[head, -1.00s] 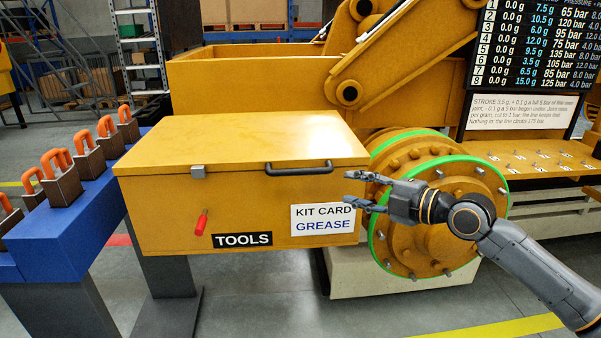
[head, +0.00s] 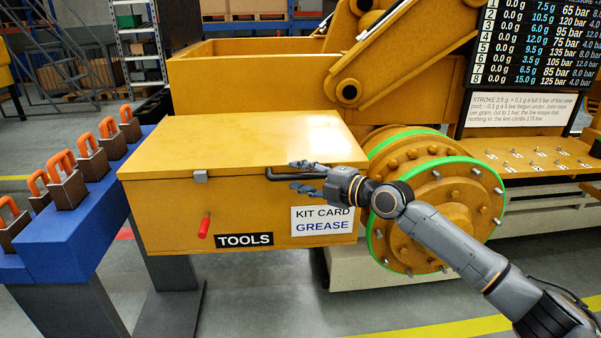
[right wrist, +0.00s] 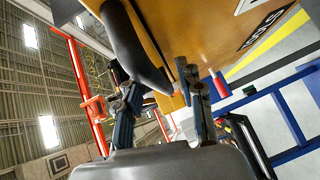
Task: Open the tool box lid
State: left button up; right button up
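The yellow tool box (head: 160,215) has its lid (head: 230,145) shut. A small grey latch (head: 200,176) sits at the front lid seam, and a red-handled piece (head: 204,226) sticks out of the front. The dark bar handle (head: 272,176) on the front of the lid is partly hidden by my right gripper (head: 296,177). This gripper's fingers are spread, one above and one below the handle. In the right wrist view the handle (right wrist: 132,45) reaches down between the open fingers (right wrist: 158,88); contact cannot be told. My left gripper is not in view.
A blue bench (head: 75,215) with several orange-handled blocks stands left of the box. A round yellow hub with a green rim (head: 440,205) is close on the right, behind my right arm. A yellow bin (head: 240,80) stands behind.

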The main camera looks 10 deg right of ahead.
jog(key=shift+w+a, duration=0.1)
jog(key=shift+a, duration=0.05)
jog(key=shift+c, duration=0.2)
grip_shut()
